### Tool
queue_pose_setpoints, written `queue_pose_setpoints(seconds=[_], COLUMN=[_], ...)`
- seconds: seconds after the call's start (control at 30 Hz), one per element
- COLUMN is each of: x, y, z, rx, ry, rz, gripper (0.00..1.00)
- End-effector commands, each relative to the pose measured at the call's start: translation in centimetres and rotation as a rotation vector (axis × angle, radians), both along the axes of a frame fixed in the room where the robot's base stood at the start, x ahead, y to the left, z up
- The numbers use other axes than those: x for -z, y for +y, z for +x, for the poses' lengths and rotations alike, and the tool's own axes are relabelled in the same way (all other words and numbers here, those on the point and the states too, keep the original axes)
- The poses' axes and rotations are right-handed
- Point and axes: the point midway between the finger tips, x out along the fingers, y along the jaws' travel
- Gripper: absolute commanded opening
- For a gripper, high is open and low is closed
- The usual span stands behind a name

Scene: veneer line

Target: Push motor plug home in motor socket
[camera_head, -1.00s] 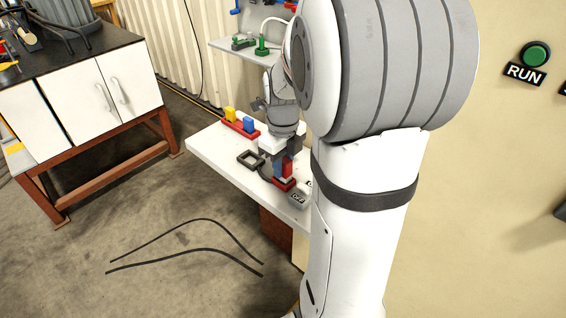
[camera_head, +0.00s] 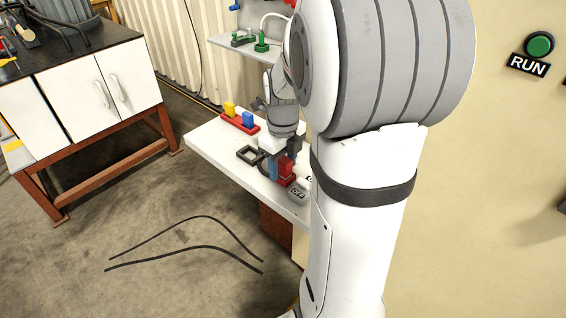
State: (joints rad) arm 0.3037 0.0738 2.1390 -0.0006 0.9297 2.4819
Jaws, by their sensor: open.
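My gripper (camera_head: 282,162) points down over the white bench on the left of my arm. Its jaws are open around a red block (camera_head: 287,169), which stands upright near the bench's front edge. A blue piece (camera_head: 273,168) shows just left of the red block, with a dark gap between them. The red block appears to be the motor plug and socket together. The line between plug and socket is too small and too covered by the gripper to make out, so I cannot tell how deep the plug sits.
A black square frame (camera_head: 249,154) lies left of the gripper. A red holder (camera_head: 240,123) with a yellow and a blue block stands behind. A grey block marked OFF (camera_head: 298,189) sits close right.

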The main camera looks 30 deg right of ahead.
Motion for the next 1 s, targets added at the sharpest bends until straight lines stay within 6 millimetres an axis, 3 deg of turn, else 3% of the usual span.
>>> queue_pose_setpoints(seconds=[0.27,0.7,1.0], x=[-0.5,-7.1,-7.8], y=[0.0,-0.1,-0.1], z=[0.0,0.0,0.0], rx=[0.0,0.001,0.001], ry=[-0.001,-0.001,0.0], rz=[-0.001,-0.001,0.0], gripper=[0.49,0.49,0.49])
